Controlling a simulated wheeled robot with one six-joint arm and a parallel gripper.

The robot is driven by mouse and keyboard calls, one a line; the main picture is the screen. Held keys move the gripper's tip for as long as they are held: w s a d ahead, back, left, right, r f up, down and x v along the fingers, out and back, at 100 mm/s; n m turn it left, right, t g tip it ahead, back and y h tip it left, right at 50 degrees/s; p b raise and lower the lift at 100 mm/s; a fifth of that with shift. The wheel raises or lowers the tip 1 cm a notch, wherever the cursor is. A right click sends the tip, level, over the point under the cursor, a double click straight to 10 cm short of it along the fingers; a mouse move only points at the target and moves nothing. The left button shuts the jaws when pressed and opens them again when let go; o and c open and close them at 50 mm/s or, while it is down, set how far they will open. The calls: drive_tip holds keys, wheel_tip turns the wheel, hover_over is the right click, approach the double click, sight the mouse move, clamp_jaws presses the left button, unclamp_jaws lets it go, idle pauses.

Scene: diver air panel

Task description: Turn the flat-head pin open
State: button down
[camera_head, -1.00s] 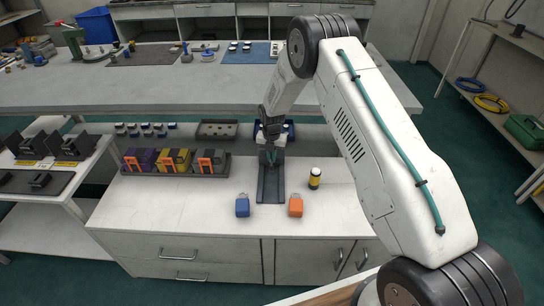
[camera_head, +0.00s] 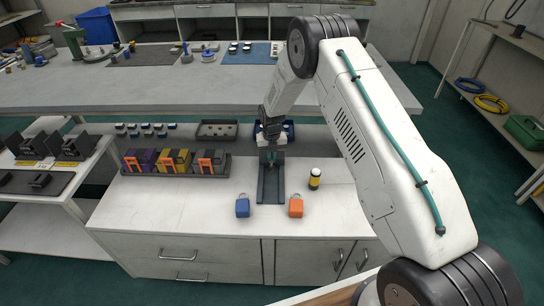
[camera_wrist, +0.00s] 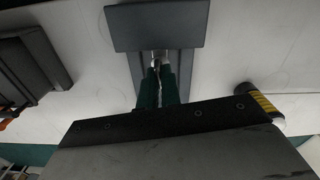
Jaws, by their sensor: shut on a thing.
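A dark grey panel stand (camera_head: 270,190) is on the white counter, and its dark block (camera_wrist: 158,27) and narrower base show in the wrist view. My gripper (camera_head: 271,160) is over the rear part of this stand. In the wrist view, the two green fingers of my gripper (camera_wrist: 158,72) are close together at the front of the block. They are shut on a small pale metal piece (camera_wrist: 156,60), which looks like the flat-head pin. The fingertips hide most of it, so I cannot tell how far it is turned.
A blue padlock-like block (camera_head: 242,207) and an orange one (camera_head: 296,207) stand in front, either side of the stand. A black and yellow cylinder (camera_head: 315,179) stands to the right. A rack (camera_head: 190,174) of colored blocks is at left.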

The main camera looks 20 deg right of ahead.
drive_tip(key=shift+s+f, duration=0.4)
drive_tip(key=shift+f, duration=0.1)
drive_tip(key=c, duration=1.9)
unclamp_jaws()
drive_tip(key=shift+w+a+f, duration=0.1)
drive_tip(key=shift+f, duration=0.05)
drive_tip(key=shift+w, duration=0.1)
drive_tip(key=shift+r, duration=0.2)
drive_tip(key=shift+w+r, duration=0.1)
drive_tip(key=shift+r, duration=0.15)
wheel_tip(320, 180, up, 3)
drive_tip(key=shift+f, duration=0.15)
drive_tip(key=shift+s+r, duration=0.25)
drive_tip(key=shift+s, duration=0.6)
drive_tip(key=s, duration=0.4)
drive_tip(key=s+r, duration=0.1)
drive_tip(key=s, duration=0.9)
drive_tip(key=shift+s+r, duration=0.15)
drive_tip(key=shift+s, duration=0.1)
